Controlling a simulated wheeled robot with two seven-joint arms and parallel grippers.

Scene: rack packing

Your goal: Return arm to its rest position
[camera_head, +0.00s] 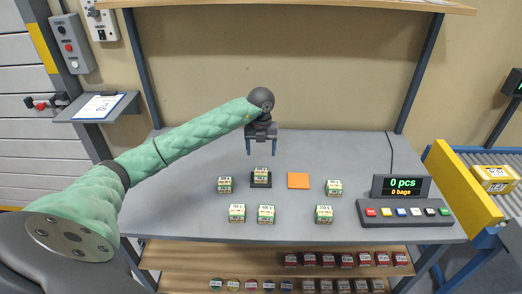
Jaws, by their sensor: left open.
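My left arm (160,150) comes in from the left, its green sleeve reaching over the grey table. My left gripper (262,149) is open and empty, pointing down above a small box (261,174) that sits on a dark square pad (261,184). The fingers appear apart from the box, near the back of the table. My right gripper is not in view.
Several similar small boxes, such as one at the front (266,214), stand on the grey table (180,214). An orange square (298,181) lies flat. A button panel (404,212) and display (401,187) stand at right. A yellow-sided conveyor (458,182) is beyond.

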